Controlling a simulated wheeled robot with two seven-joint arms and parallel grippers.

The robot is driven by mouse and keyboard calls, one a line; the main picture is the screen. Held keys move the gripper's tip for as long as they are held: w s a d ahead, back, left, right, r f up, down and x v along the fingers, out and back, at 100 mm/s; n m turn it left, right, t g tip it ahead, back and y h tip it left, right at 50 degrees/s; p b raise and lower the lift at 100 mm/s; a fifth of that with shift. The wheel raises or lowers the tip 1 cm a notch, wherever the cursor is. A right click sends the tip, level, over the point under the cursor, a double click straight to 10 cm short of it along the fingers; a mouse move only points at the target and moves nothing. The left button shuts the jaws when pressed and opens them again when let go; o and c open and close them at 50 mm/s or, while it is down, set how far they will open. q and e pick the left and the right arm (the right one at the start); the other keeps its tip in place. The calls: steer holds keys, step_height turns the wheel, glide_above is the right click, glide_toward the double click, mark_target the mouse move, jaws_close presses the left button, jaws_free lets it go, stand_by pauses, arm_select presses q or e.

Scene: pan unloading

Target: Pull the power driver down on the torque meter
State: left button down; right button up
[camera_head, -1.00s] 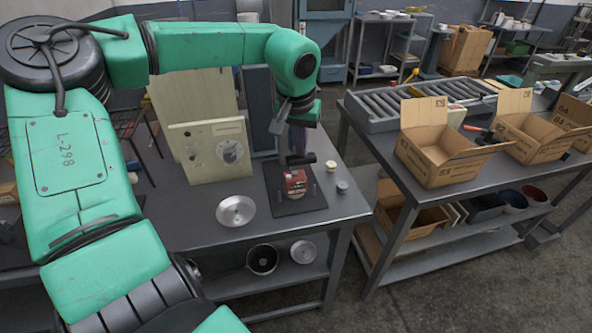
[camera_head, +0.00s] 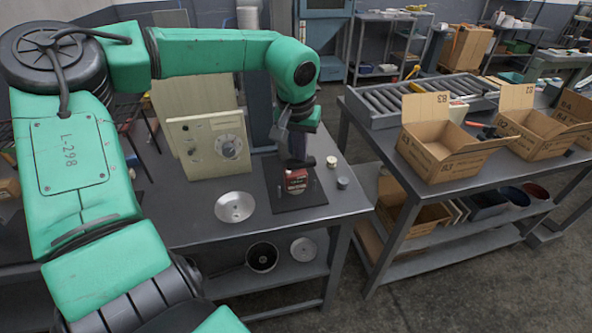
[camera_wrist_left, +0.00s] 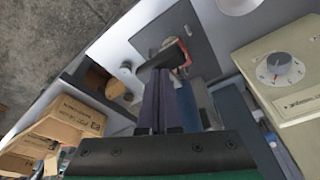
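The torque meter is most likely the small red unit (camera_head: 296,181) on a black base plate (camera_head: 279,203) on the workbench; it is partly hidden in the left wrist view (camera_wrist_left: 184,58). My left gripper (camera_head: 293,150) is directly above it, pointing down. Its fingers look closed around a dark, bar-shaped body, which I take for the power driver (camera_wrist_left: 163,60). The driver's lower end is close to the top of the red unit; I cannot tell whether they touch. My right gripper is not in view.
A beige panel with a dial (camera_head: 209,146) stands left of the gripper. A silver pan (camera_head: 234,207) lies on the bench. Two small round pieces (camera_head: 342,183) sit right of the plate. Open cardboard boxes (camera_head: 443,151) and a roller conveyor (camera_head: 385,99) are on the right bench.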

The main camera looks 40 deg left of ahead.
arm_select(q)
steer(key=shift+s+f, duration=0.15)
steer(key=shift+f, duration=0.15)
stand_by(0.5)
stand_by(0.7)
steer(key=shift+r+p, duration=0.3)
steer(key=shift+p, duration=0.1)
step_height(320, 180, up, 22)
steer(key=p, duration=1.5)
steer(key=shift+w+r, duration=0.2)
steer(key=shift+r, duration=0.05)
